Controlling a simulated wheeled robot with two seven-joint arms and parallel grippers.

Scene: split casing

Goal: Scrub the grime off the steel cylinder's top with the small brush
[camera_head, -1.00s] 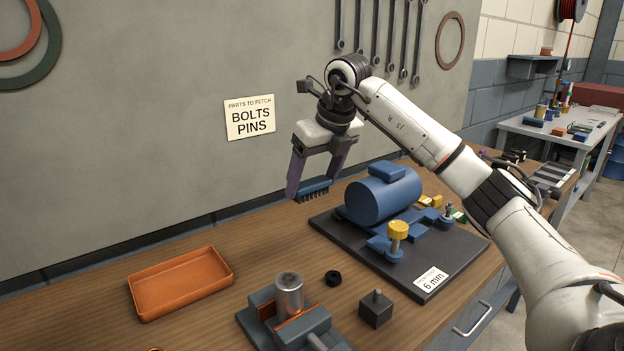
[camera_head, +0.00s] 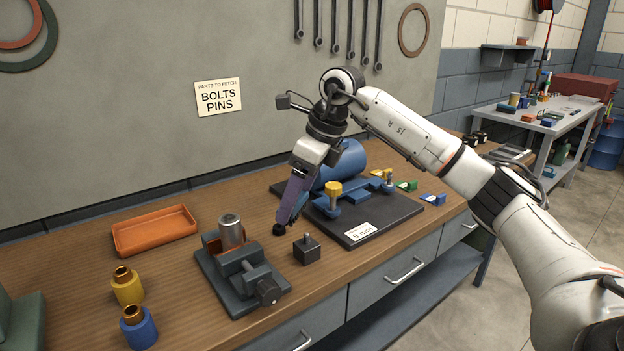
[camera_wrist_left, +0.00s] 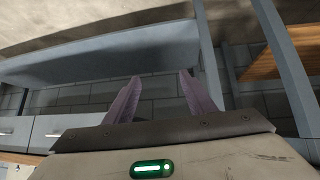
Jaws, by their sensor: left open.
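The steel cylinder (camera_head: 231,229) stands upright in the grey vise (camera_head: 222,285) on the bench. Its top looks greyish; I cannot make out the grime. My right gripper (camera_head: 284,218), whose arm comes in from the right, points down to the right of the cylinder, apart from it.
An orange tray (camera_head: 155,247) lies behind the vise. A blue motor casing on a dark board (camera_head: 385,222) stands further right.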

